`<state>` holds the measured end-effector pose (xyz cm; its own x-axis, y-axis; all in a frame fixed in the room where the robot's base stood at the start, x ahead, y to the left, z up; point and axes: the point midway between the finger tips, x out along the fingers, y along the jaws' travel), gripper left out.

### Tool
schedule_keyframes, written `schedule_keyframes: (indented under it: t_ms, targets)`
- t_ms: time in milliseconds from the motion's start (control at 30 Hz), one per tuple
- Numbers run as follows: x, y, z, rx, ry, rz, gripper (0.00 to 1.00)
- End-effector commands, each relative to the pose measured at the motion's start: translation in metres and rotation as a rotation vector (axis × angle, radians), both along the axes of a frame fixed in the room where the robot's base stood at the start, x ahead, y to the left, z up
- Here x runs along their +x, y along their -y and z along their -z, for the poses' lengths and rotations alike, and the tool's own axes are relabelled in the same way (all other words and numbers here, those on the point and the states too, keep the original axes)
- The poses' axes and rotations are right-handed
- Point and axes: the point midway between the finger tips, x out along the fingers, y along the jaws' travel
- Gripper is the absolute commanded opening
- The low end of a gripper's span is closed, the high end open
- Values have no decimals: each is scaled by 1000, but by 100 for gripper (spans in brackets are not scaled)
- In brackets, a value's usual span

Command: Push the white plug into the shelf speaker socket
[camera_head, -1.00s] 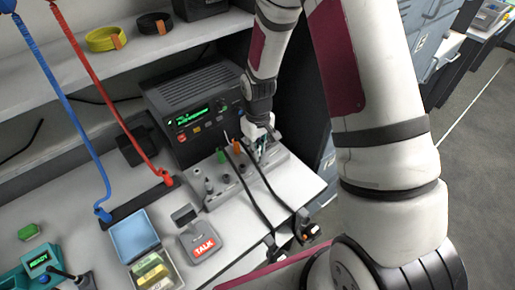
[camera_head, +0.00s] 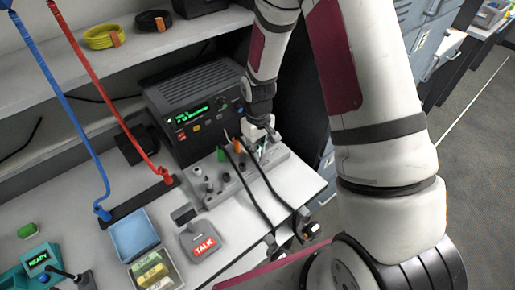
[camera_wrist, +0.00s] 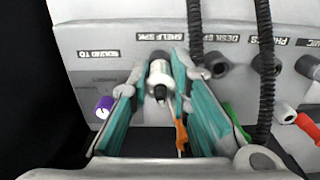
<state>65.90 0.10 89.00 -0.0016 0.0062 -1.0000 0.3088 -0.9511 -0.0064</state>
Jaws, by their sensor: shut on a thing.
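The white plug (camera_wrist: 159,76) is between the teal-padded fingers of my gripper (camera_wrist: 162,84) in the wrist view, with its dark end toward the camera. It lines up just below the SHELF SPK label (camera_wrist: 160,37) on the grey panel (camera_wrist: 100,62). The plug covers the shelf speaker socket, so I cannot tell how deep it sits. In the head view my gripper (camera_head: 261,142) is low over the back right of the grey socket box (camera_head: 217,192). The plug is too small to make out there.
Two black cables (camera_wrist: 264,60) rise close to the right finger. A purple knob (camera_wrist: 104,107) is at left; green and red plugs (camera_wrist: 306,128) are at right. A radio unit (camera_head: 195,105) stands behind the box, and a TALK switch (camera_head: 203,243) in front.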

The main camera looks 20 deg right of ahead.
Motion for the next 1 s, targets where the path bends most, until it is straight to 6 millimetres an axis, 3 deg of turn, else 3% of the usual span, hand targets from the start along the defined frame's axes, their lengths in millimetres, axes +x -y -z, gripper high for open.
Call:
schedule_keyframes:
  t_ms: [200, 233, 333, 667, 1000]
  targets:
    - [0, 0, 0, 0, 0, 0, 0]
    - [0, 0, 0, 0, 0, 0, 20]
    - [0, 0, 0, 0, 0, 0, 41]
    - [0, 0, -1, 0, 1, 0, 41]
    - [0, 0, -26, 0, 2, 0, 41]
